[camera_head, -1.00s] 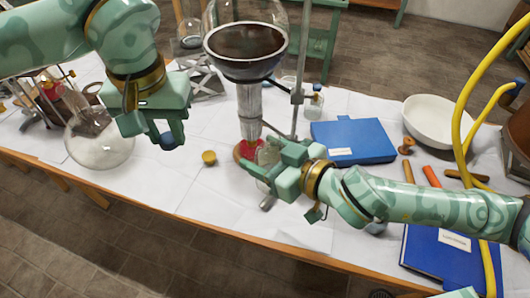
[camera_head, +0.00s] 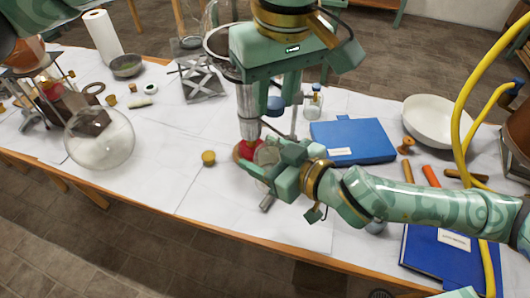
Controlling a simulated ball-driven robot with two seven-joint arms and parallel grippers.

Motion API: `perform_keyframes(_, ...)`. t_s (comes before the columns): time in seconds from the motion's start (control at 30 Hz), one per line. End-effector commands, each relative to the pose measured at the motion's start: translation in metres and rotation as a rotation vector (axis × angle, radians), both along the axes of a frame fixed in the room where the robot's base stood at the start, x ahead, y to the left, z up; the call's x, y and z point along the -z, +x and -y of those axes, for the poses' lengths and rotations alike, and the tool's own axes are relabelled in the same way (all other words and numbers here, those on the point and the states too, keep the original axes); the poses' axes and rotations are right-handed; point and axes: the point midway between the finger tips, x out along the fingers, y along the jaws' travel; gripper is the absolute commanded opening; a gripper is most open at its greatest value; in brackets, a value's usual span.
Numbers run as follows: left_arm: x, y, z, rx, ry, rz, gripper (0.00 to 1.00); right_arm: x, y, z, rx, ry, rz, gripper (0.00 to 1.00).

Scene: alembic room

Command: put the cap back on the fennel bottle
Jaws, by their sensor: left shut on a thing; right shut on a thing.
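My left gripper (camera_head: 281,97) is shut on a small dark blue cap (camera_head: 275,104), held in the air above the bottle and in front of the funnel stand. My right gripper (camera_head: 273,167) is shut on a small clear glass bottle (camera_head: 267,154), low over the middle of the table. The bottle's lower part is mostly hidden by the gripper fingers, and I cannot read a label. The cap is apart from the bottle in the picture.
A large funnel (camera_head: 216,42) on a metal stand is partly behind my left gripper. A round glass flask (camera_head: 98,138) stands at left. A small yellow cork (camera_head: 208,158) lies left of the bottle. Blue books (camera_head: 352,139) and a white bowl (camera_head: 441,121) lie right.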

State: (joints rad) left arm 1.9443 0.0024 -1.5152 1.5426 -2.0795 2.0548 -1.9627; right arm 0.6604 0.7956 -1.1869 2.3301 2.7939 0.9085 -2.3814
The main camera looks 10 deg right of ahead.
Motion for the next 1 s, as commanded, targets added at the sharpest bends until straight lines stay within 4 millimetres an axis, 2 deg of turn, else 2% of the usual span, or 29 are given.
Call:
perform_keyframes(0.23, 0.005, 0.000, 0.000, 0.003, 0.000, -0.002, 0.08, 0.000, 0.000, 0.000, 0.000, 0.001, 0.001, 0.19)
perform_keyframes(0.6, 0.036, 0.000, 0.000, 0.003, 0.000, -0.001, 0.08, -0.001, 0.000, 0.000, 0.000, 0.001, 0.001, 0.19)
perform_keyframes(1.0, 0.040, 0.000, 0.000, 0.004, 0.001, 0.001, 0.08, -0.001, 0.000, 0.000, 0.000, 0.001, 0.001, 0.19)
